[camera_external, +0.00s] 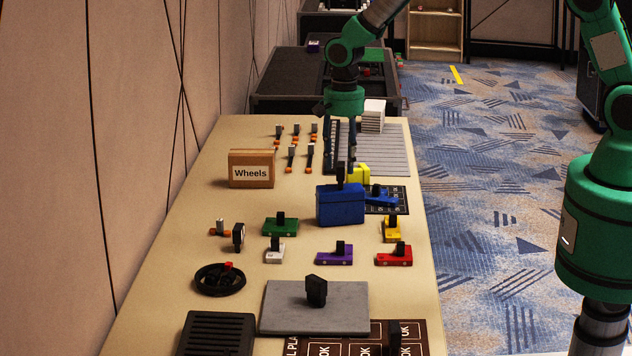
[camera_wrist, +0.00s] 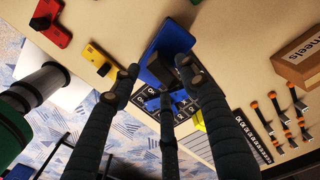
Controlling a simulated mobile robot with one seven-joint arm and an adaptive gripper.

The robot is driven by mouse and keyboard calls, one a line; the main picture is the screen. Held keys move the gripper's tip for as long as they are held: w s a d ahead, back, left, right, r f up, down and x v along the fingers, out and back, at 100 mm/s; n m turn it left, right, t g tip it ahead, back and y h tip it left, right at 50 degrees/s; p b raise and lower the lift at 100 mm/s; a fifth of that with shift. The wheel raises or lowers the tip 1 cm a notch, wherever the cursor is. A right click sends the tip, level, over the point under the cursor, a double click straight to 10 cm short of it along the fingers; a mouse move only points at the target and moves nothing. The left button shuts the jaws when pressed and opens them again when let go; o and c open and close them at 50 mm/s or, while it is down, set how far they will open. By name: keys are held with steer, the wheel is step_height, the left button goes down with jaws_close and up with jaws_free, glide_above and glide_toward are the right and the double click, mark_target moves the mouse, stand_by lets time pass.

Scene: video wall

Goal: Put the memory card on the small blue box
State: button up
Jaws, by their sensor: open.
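The small blue box (camera_external: 340,207) stands upright on the table right of its middle, and it shows in the wrist view (camera_wrist: 168,40). A narrow dark upright piece (camera_external: 340,174) sits on its top; I cannot tell whether this is the memory card or a handle. The same dark piece shows in the wrist view (camera_wrist: 160,73) near my fingertips. My gripper (camera_external: 345,150) hangs just above and behind the box, pointing down. In the wrist view its dark fingers (camera_wrist: 158,84) are spread, with no clear grip on anything. I cannot pick out the memory card surely.
Small green (camera_external: 281,227), white, purple, red and yellow cars with dark tops stand in front. A "Wheels" box (camera_external: 251,170) is at left. A yellow block (camera_external: 358,172) and a blue car (camera_external: 380,194) are close beside the box. A grey slab (camera_external: 345,315) lies nearer.

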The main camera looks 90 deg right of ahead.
step_height(320, 180, up, 10)
steer(key=p, duration=0.1)
steer(key=shift+f, duration=0.15)
stand_by(0.4)
stand_by(0.3)
step_height(320, 180, up, 14)
steer(key=n+t, duration=0.1)
steer(key=n, duration=0.3)
glide_above(343, 164)
steer(key=s+a, duration=0.4)
steer(key=a, duration=0.4)
steer(key=s+a+r+n+t, duration=0.2)
steer(key=s+a+r+n, duration=0.2)
steer(key=s+a+r, duration=0.5)
steer(key=s+a+r+n+t, duration=0.1)
steer(key=s+a+r+n, duration=0.1)
steer(key=s, duration=0.6)
steer(key=s+a+r+n, duration=0.3)
steer(key=s+a+n, duration=0.1)
steer(key=s, duration=0.4)
steer(key=s+a+r+n+t, duration=0.1)
steer(key=s+a+n, duration=0.3)
steer(key=s, duration=0.4)
steer(key=shift+s+a+r+t, duration=0.25)
steer(key=shift+s+r+t, duration=0.05)
steer(key=shift+r, duration=0.6)
